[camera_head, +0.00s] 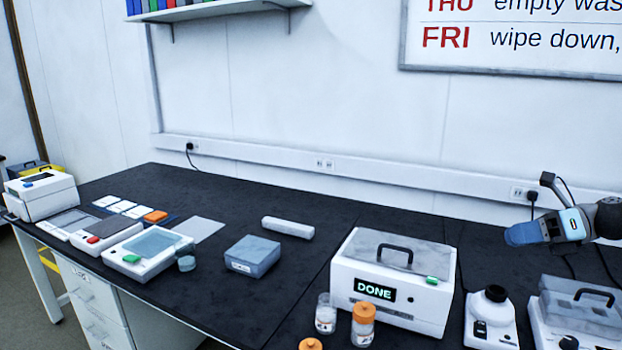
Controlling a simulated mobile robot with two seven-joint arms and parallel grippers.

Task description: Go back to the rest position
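My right gripper (518,235) comes in from the right edge, above the right part of the dark bench. Its blue fingers point left and are seen side-on, so the gap between them does not show. No object shows in it. My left gripper is out of view.
On the dark bench (290,262) stand a white device (345,297) reading DONE, a small white mixer-like device (492,330) and a clear-lidded box (575,312) below my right gripper. An orange-capped jar (363,330), a clear jar (325,316) and a grey-blue box (252,258) stand further left.

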